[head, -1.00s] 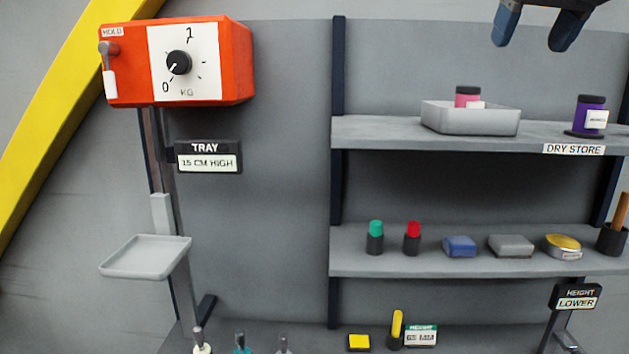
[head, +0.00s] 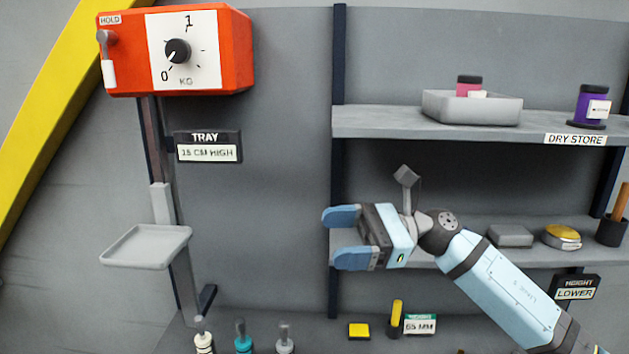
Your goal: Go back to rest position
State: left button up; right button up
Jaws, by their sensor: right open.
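My right gripper (head: 341,237) is in the middle of the head view, its arm coming in from the lower right. Its two blue fingers point left and are apart, with nothing between them. My left gripper does not show. The orange box (head: 235,50) with a dial (head: 178,51) hangs at the upper left. The grey tray (head: 147,246) below it is empty.
The upper shelf (head: 380,124) holds a grey bin (head: 470,108) with a pink jar and a purple jar (head: 591,105). A grey block (head: 510,236), a yellow-topped tin (head: 561,237) and a dark pot (head: 611,231) stand on the lower shelf. Several small items stand below.

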jog(key=s+d+f+n+t+h, duration=0.1)
jog(key=d+f+n+t+h, duration=0.2)
jog(key=f+n+t, duration=0.55)
jog(key=s+d+f+n+t+h, duration=0.1)
jog(key=d+f+n+t+h, duration=0.15)
jog(key=f+n+t, duration=0.6)
jog(key=s+d+f+n+t+h, duration=0.25)
jog(key=f+n+t, duration=0.25)
jog(key=f+n, duration=0.75)
jog(key=s+d+f+m+g+h, duration=0.4)
jog(key=s+f+m, duration=0.3)
jog(key=s+f, duration=0.3)
jog(key=s+d+f+m+g+h, duration=0.3)
jog(key=s+d+f+m+g, duration=0.1)
jog(key=s+f+m, duration=0.3)
notch_tip(320, 180, down, 4)
jog(key=s, duration=0.2)
jog(key=shift+s+h, duration=0.35)
jog(key=shift+h, duration=0.05)
